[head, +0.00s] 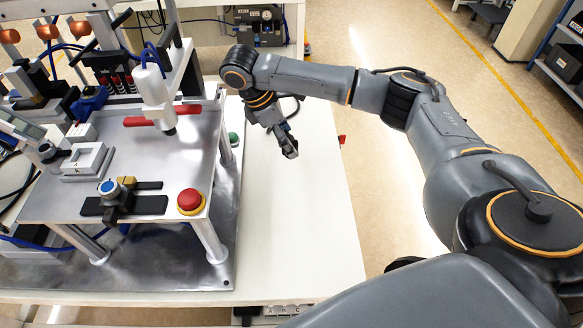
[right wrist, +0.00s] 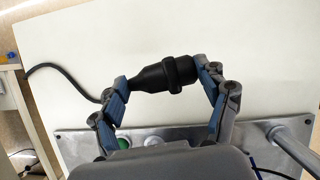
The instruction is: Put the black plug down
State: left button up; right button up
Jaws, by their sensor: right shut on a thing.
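The black plug (right wrist: 165,76) shows in the right wrist view, held across between the two fingertips of my right gripper (right wrist: 163,84). A black cable (right wrist: 62,72) runs off to the left from behind the left finger. In the head view my right gripper (head: 286,142) points down over the white table (head: 300,215), right of the metal fixture. The plug is hard to make out there. The height of the plug above the table cannot be told. My left gripper is in neither view.
The metal fixture (head: 160,185) stands on a shiny base plate (head: 165,272) at the left, with a red button (head: 190,201) at its corner. A green button (head: 233,138) sits near the plate's right edge. The table's right half is mostly bare up to its edge.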

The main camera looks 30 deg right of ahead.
jog(key=shift+w+d+n+t, duration=0.3)
jog(key=shift+w+d+n, duration=0.1)
jog(key=shift+d+n, duration=0.25)
jog(key=shift+d+f, duration=0.15)
jog(key=shift+f, duration=0.15)
notch_tip(320, 180, down, 9)
jog(key=shift+w+f+p, duration=0.1)
jog(key=shift+f+p, duration=0.05)
jog(key=shift+p, duration=0.2)
jog(key=o, duration=1.3)
jog(key=shift+f, duration=0.1)
